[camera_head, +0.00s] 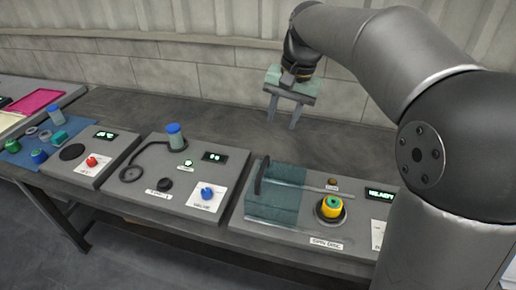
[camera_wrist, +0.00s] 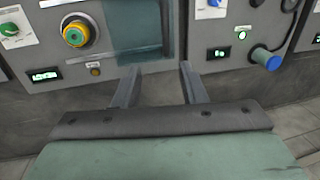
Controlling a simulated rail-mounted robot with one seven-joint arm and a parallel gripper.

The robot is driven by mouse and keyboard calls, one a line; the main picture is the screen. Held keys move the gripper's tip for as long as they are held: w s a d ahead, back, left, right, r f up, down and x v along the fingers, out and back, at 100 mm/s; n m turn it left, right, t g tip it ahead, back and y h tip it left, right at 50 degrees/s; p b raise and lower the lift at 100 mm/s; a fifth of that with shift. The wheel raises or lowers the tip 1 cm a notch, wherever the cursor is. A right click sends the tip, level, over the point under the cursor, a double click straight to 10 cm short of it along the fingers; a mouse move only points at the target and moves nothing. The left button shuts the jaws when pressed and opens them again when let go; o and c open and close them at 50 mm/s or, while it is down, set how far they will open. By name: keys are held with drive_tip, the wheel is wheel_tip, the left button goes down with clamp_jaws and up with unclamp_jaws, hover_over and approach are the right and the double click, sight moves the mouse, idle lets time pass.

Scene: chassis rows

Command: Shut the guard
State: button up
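The guard (camera_head: 273,200) is a translucent teal cover on the left part of the grey spin disc unit (camera_head: 305,236). A dark upright handle (camera_head: 261,176) stands at its left edge. The yellow and green disc (camera_head: 331,207) lies uncovered to its right. In the wrist view, part of the guard (camera_wrist: 135,28) shows beside the disc (camera_wrist: 76,33). My gripper (camera_head: 284,116) is above and behind the unit, clear of the guard. The wrist view shows my gripper (camera_wrist: 157,82) open, its two fingers apart with nothing between them.
Pale rails run along the unit, which has a READY display (camera_head: 381,194). To its left stand a unit with a blue knob (camera_head: 207,193) and blue-capped vial (camera_head: 175,136), then one with a red knob (camera_head: 91,161). The bench behind is clear.

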approach(264, 165)
drive_tip(key=f, duration=0.2)
drive_tip(key=a+f, duration=0.1)
drive_tip(key=f, duration=0.5)
drive_tip(key=shift+w+a+f, duration=0.15)
drive_tip(key=shift+a, duration=0.15)
clamp_jaws()
